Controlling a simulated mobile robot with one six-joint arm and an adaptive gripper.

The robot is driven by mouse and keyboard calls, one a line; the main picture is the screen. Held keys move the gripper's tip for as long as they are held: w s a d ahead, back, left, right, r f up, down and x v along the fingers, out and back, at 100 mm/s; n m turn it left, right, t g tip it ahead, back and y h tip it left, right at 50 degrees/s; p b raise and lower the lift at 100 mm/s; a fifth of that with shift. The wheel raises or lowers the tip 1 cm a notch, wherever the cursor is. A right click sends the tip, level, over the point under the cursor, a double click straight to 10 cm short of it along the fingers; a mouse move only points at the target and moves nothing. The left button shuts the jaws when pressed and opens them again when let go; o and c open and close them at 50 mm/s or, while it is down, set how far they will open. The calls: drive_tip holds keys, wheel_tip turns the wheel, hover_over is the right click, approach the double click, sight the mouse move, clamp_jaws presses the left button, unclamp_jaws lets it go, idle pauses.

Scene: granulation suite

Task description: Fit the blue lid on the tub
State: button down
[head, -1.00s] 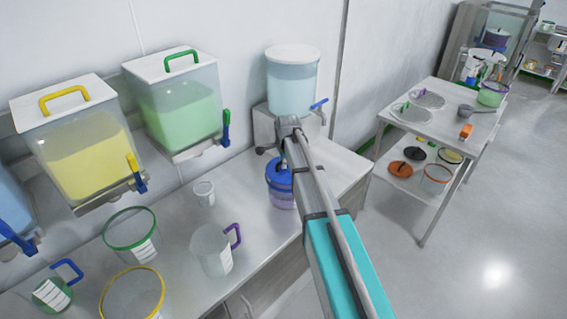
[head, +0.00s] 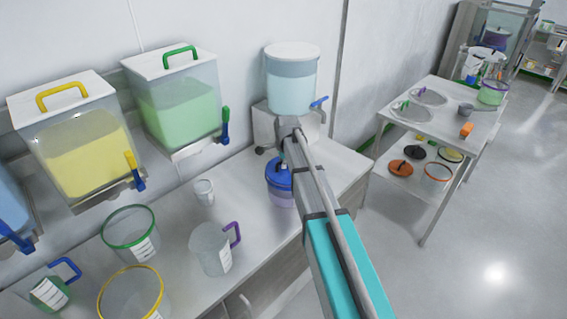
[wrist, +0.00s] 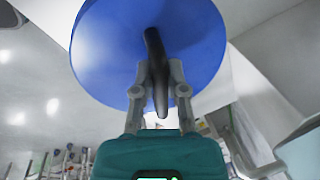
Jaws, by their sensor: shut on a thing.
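My gripper (wrist: 156,88) is shut on that handle. In the head view my gripper is hidden behind my arm. The tub is not seen in the wrist view. I cannot tell whether the lid touches the tub's rim.
A white-lidded dispenser (head: 291,85) stands behind the tub. A jug with a purple handle (head: 211,250), a small cup (head: 204,192) and a green-rimmed tub (head: 129,233) stand to the left. A two-shelf trolley (head: 440,105) stands at the right beyond a floor gap.

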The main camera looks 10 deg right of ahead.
drive_tip(key=shift+f+b, duration=0.5)
drive_tip(key=shift+f, duration=0.05)
idle(0.4)
drive_tip(key=c, duration=0.6)
unclamp_jaws()
drive_tip(key=shift+r, duration=0.1)
